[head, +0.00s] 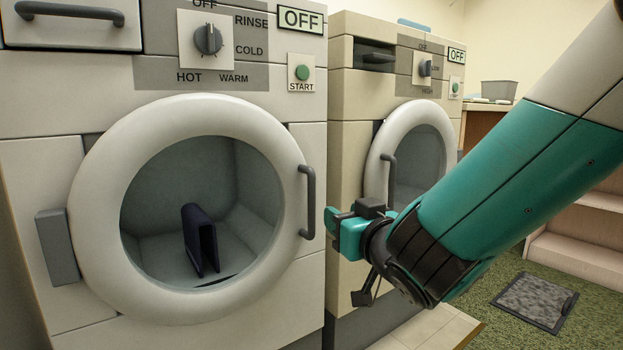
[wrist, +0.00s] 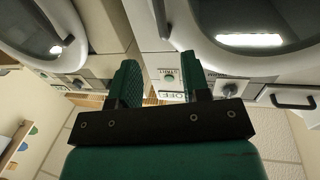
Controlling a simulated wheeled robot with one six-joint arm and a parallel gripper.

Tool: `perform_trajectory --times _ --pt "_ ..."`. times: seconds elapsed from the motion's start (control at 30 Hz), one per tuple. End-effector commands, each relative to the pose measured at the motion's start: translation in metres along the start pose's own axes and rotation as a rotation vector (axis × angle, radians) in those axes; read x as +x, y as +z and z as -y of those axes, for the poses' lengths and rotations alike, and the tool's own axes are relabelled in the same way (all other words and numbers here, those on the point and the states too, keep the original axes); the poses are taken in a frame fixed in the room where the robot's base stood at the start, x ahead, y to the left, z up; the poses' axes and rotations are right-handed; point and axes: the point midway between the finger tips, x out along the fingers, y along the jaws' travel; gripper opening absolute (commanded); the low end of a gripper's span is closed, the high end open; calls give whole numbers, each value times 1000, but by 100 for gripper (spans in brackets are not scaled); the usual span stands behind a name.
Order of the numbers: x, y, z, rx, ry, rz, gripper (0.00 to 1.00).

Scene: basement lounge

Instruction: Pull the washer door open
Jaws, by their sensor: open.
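The washer (head: 40,105) is the left machine in the head view, with a dial marked rinse, hot, warm and cold. Its round white-rimmed door (head: 90,235) looks shut. The upright grey door handle (head: 307,203) is on the door's right side. A folded dark blue cloth (head: 201,240) shows through the glass. My gripper (head: 333,222) is open and empty, just right of the handle and apart from it. In the upside-down wrist view, the handle (wrist: 160,18) shows beyond and between my open fingertips (wrist: 158,72). The exact depth gap is unclear.
A second machine (head: 345,140) with a round door and grey handle (head: 389,180) stands to the right, behind my gripper. A grey hinge block (head: 57,246) is on the washer's left. A grey mat (head: 537,301) lies on green carpet near steps (head: 580,245).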

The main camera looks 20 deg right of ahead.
Motion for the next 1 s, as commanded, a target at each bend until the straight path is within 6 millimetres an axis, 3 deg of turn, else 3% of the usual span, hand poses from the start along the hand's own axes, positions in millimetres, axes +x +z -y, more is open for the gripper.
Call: perform_trajectory --times 0.3,0.6,0.8,1.0 --pt "31 -4 1 -3 -3 7 43" --pt "95 -7 -1 1 3 2 43" --pt "127 -3 -1 2 3 0 43" --pt "142 0 0 1 1 1 43"
